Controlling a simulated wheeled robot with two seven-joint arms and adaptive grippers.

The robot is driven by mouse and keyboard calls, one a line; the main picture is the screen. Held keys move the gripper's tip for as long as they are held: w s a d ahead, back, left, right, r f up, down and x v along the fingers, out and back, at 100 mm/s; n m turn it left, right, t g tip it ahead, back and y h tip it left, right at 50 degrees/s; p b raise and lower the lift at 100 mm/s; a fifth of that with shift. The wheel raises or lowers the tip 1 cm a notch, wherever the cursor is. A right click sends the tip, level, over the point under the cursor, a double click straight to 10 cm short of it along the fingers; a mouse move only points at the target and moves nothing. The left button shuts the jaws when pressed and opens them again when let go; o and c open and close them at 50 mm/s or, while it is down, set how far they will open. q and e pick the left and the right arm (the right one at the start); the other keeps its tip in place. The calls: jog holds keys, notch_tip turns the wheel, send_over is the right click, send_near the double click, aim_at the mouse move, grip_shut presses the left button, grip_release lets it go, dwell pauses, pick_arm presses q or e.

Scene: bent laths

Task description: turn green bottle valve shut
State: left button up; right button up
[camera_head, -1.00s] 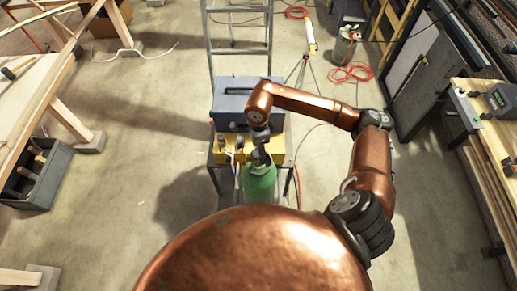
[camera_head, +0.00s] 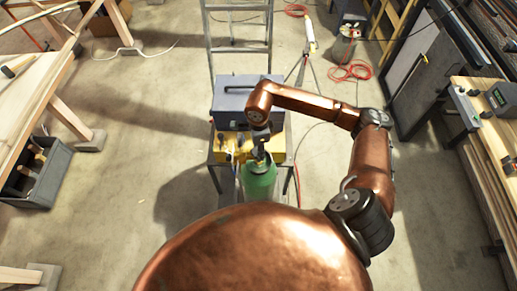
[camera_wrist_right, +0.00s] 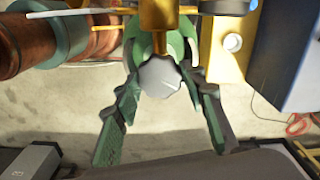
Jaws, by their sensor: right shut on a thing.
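The green bottle (camera_head: 258,183) stands upright in front of the small cart. Its valve knob (camera_wrist_right: 158,77) is a grey, lobed wheel in the right wrist view, beside a brass valve body (camera_wrist_right: 158,15). My right gripper (camera_wrist_right: 167,82) is shut on the valve knob, with one finger on each side of it. In the head view the right gripper (camera_head: 260,145) points down over the bottle's top and hides most of the valve. My left gripper is in neither view.
A blue-grey box (camera_head: 232,98) and a yellow unit (camera_head: 282,144) sit close behind the bottle on the cart. A ladder (camera_head: 239,45) stands behind them. Workbenches line both sides, with a tool crate (camera_head: 38,190) at left. Open floor lies left of the cart.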

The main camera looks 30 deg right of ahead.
jog(key=shift+f+m+b, duration=0.1)
jog(key=shift+m+b, duration=0.7)
jog(key=shift+b, duration=0.25)
jog(key=m+b, duration=0.7)
jog(key=shift+m, duration=0.3)
jog(key=shift+m+b, duration=0.9)
jog(key=shift+m, duration=0.4)
jog(key=shift+r, duration=0.2)
jog(key=o, duration=1.2)
jog(key=shift+c, duration=0.2)
